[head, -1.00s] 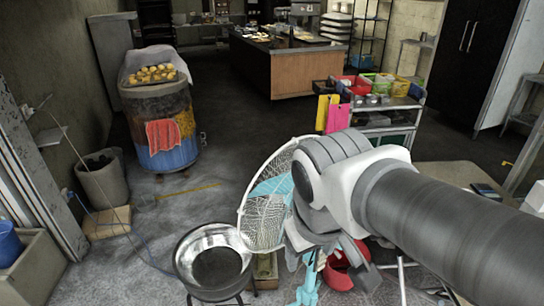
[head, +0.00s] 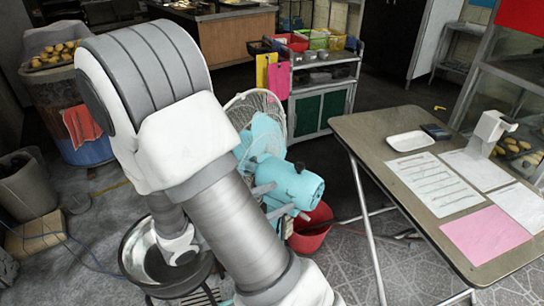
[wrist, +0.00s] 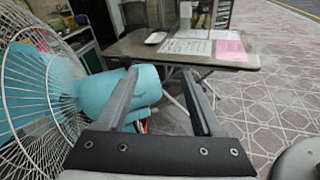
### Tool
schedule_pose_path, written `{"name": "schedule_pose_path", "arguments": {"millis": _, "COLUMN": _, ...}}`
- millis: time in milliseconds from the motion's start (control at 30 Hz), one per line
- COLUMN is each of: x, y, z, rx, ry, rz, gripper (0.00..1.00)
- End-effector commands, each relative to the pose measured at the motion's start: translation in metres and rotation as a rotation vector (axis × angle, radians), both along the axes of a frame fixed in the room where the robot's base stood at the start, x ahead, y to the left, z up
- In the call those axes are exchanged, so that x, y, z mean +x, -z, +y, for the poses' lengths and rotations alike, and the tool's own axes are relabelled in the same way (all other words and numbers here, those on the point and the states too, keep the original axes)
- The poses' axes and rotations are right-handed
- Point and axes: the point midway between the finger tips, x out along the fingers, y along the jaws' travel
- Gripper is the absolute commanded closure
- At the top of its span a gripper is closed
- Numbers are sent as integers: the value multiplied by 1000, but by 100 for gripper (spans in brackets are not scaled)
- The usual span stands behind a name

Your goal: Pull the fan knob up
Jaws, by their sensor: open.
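The turquoise fan has a motor housing (head: 292,184) and a white wire cage (head: 250,105) in the head view. In the wrist view the cage (wrist: 45,100) fills the left side, and the housing (wrist: 150,84) lies beyond and partly behind my left finger. My gripper (wrist: 160,74) is open, with nothing between its fingers. In the head view its grey fingers (head: 272,200) show beside the housing, with the rest hidden behind my arm. I cannot tell whether they touch it.
A folding table (head: 372,130) with papers and a white tray (head: 410,141) stands right of the fan. A red bucket (head: 312,232) is below the fan. A metal bowl (head: 140,250) on a stand is at lower left. A cart (head: 322,95) stands behind.

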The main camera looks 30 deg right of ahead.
Motion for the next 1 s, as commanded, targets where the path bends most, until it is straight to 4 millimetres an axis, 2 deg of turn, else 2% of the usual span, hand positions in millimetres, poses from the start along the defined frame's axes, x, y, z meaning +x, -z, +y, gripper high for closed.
{"name": "schedule_pose_path", "arguments": {"millis": 33, "x": 9, "y": 16, "z": 4, "rx": -46, "ry": -55, "rz": 44, "gripper": 32}}
{"name": "schedule_pose_path", "arguments": {"millis": 200, "x": 30, "y": 38, "z": 14, "rx": -142, "ry": -194, "rz": 126, "gripper": 32}}
{"name": "schedule_pose_path", "arguments": {"millis": 333, "x": 38, "y": 45, "z": 18, "rx": -174, "ry": -243, "rz": 150, "gripper": 32}}
{"name": "schedule_pose_path", "arguments": {"millis": 433, "x": 41, "y": 46, "z": 14, "rx": -180, "ry": -251, "rz": 154, "gripper": 32}}
{"name": "schedule_pose_path", "arguments": {"millis": 567, "x": 46, "y": 46, "z": -4, "rx": -178, "ry": -247, "rz": 153, "gripper": 32}}
{"name": "schedule_pose_path", "arguments": {"millis": 1000, "x": 78, "y": 46, "z": -94, "rx": -177, "ry": -245, "rz": 152, "gripper": 32}}
